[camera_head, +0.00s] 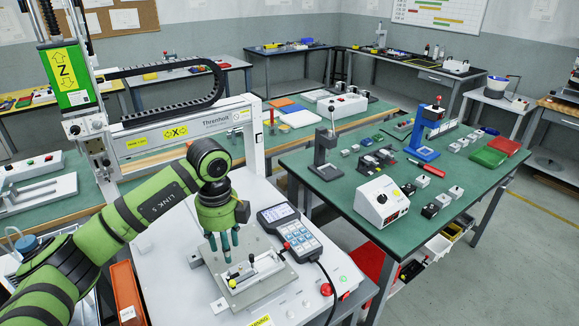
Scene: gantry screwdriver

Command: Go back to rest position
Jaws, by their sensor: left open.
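My left arm comes in from the left in the head view. Its gripper (222,247) points down above the grey fixture plate (262,283) of the gantry screwdriver machine (185,127). The gripper is open and its dark green fingers look empty. A small fixture with black and red knobs (252,270) sits on the plate, close to the fingertips; I cannot tell whether they touch. A handheld keypad with a screen (290,233) lies to the right of the gripper. My right gripper is not in view.
The green-topped workbench (400,240) on the right holds a white control box (381,201), a blue press (427,135) and several small parts. The gantry's upright column and black cable chain (200,70) stand behind my arm. Grey floor (500,270) is open at the right.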

